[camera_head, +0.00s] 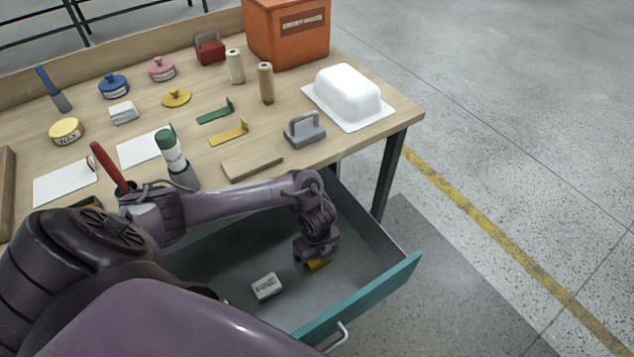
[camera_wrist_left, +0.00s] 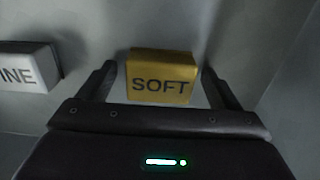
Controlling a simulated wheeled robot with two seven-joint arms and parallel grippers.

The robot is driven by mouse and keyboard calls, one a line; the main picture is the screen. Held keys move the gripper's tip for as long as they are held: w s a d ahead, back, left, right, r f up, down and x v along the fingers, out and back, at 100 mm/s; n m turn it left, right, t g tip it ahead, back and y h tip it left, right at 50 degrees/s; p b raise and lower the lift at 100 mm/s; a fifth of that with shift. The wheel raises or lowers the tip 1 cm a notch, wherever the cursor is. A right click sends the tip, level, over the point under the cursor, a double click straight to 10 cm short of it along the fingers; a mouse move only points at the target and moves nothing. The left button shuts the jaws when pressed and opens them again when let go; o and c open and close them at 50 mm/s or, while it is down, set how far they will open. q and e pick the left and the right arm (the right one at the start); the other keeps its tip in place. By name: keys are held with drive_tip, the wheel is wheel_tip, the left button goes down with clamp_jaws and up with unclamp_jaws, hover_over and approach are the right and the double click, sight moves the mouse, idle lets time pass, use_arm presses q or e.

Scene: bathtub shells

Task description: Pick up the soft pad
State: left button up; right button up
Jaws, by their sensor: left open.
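The soft pad is a small yellow block marked SOFT (camera_wrist_left: 161,78), lying on the floor of the open drawer. In the head view only part of it (camera_head: 317,265) shows below my left gripper (camera_head: 316,262). In the left wrist view the pad sits between the two fingers of my left gripper (camera_wrist_left: 160,88), with a gap on each side. The gripper is open and reaches down into the drawer. My right gripper is not in view.
A white block marked FINE (camera_head: 266,287) lies in the drawer to the left of the pad; it also shows in the left wrist view (camera_wrist_left: 27,66). The drawer's teal front (camera_head: 370,297) and grey walls surround my gripper. The table (camera_head: 290,120) above holds several tools and a white tub shell (camera_head: 348,92).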

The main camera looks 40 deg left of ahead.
use_arm(q)
drive_tip(key=shift+c, duration=0.2)
drive_tip(key=c, duration=1)
